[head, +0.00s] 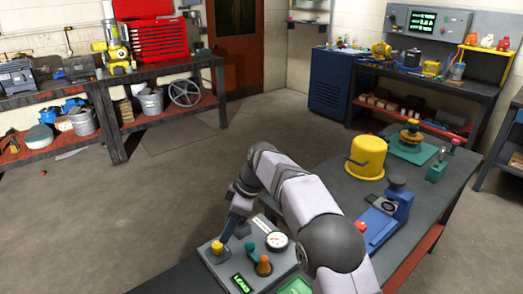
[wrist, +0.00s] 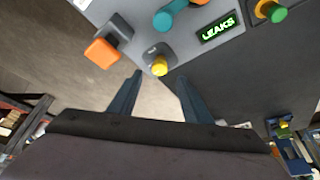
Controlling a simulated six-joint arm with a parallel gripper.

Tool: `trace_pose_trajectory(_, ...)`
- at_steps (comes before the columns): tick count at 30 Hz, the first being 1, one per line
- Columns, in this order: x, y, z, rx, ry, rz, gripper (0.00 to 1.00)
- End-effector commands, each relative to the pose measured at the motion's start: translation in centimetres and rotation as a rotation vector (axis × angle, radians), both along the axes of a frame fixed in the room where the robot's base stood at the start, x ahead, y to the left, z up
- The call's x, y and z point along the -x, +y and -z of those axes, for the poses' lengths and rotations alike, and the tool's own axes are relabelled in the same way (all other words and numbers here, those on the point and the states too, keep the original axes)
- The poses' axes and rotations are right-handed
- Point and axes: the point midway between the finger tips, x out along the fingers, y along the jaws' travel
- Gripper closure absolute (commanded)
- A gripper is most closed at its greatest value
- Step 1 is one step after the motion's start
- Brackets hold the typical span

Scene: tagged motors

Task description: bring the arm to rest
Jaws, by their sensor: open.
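My gripper (wrist: 160,92) is open and empty in the wrist view, its two fingers apart. Beyond the fingertips is a grey test panel (wrist: 222,62) with a yellow knob (wrist: 160,66), a teal part (wrist: 170,18), an orange block (wrist: 101,53) and a lit display reading LEAKS (wrist: 218,27). In the head view my arm reaches over the bench, with the gripper low above the left side of the same panel (head: 215,262), close to its yellow knob (head: 217,247). I cannot tell from the head view how far the fingertips are from the panel.
On the bench right of my arm stand a yellow bucket (head: 367,158), a blue device (head: 388,212) and a green mat (head: 412,150) with a motor-like part. A round gauge (head: 277,240) sits on the panel. Open floor (head: 150,215) lies to the left.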

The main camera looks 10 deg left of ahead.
Motion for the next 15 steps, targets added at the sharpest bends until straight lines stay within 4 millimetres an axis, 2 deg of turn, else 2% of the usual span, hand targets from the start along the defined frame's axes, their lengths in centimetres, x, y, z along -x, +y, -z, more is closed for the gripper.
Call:
trace_pose_trajectory(4,0.3,-2.3,-0.5,0.025,0.024,0.095,0.55)
trace_pose_trajectory(7,1.0,-5.0,-0.9,0.054,0.054,0.211,0.55)
trace_pose_trajectory(11,2.9,-9.7,-1.2,0.104,0.103,0.413,0.55)
trace_pose_trajectory(15,6.0,-15.0,-1.2,0.157,0.152,0.649,0.55)
